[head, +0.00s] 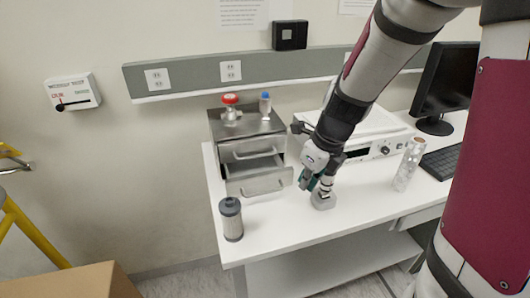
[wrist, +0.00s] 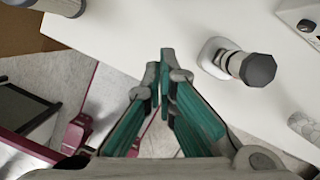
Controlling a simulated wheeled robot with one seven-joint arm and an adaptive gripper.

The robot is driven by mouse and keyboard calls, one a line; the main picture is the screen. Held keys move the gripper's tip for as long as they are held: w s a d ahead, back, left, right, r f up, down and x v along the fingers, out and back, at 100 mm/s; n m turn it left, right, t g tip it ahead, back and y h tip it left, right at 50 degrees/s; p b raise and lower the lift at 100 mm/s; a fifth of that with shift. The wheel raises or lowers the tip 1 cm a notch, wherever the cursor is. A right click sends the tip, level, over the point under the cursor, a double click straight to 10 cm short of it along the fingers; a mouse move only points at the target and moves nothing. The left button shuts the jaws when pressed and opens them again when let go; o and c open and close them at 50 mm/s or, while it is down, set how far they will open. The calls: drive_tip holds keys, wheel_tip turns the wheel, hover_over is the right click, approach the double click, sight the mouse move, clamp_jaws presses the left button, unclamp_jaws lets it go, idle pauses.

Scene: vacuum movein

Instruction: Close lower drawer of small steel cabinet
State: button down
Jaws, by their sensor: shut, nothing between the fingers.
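The small steel cabinet (head: 217,128) stands on the white table's left end. Its lower drawer (head: 262,184) is pulled out toward the front, with its open inside showing behind the front panel. The upper drawer (head: 250,146) sits above it, its front set further back. My gripper (head: 307,184) is right of the lower drawer's front, low over the table and apart from the drawer as far as I can tell. In the wrist view the teal fingers (wrist: 160,60) are together with nothing between them. The cabinet's drawers cannot be made out in the wrist view.
A dark grey canister (head: 231,220) stands in front of the drawer. A grey fitting on a flat base (head: 323,200) is close right of my gripper; it also shows in the wrist view (wrist: 235,65). A clear bottle (head: 408,165) is further right. A red-capped jar (head: 230,108) tops the cabinet.

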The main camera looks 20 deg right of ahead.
sight(281, 170)
drive_tip(key=shift+m, duration=0.8)
drive_tip(key=b+x, duration=0.1)
drive_tip(key=x, duration=0.2)
drive_tip(key=d+b+x, duration=0.1)
drive_tip(key=b+x, duration=0.1)
drive_tip(key=x, duration=0.2)
drive_tip(key=b+x, duration=0.2)
drive_tip(key=x, duration=0.1)
drive_tip(key=shift+w+d+f, duration=0.2)
drive_tip(key=shift+w+f, duration=0.15)
drive_tip(key=shift+w+a+r+p, duration=0.15)
drive_tip(key=shift+w+a, duration=0.1)
drive_tip(key=shift+w, duration=0.35)
drive_tip(key=shift+w+a+f+p, duration=0.15)
drive_tip(key=shift+w+a, duration=0.15)
drive_tip(key=shift+w, duration=0.35)
drive_tip(key=shift+w+a+r, duration=0.1)
drive_tip(key=shift+w+a, duration=0.05)
drive_tip(key=shift+w, duration=0.4)
drive_tip(key=shift+w, duration=0.1)
drive_tip(key=w+p, duration=0.1)
drive_tip(key=w, duration=0.7)
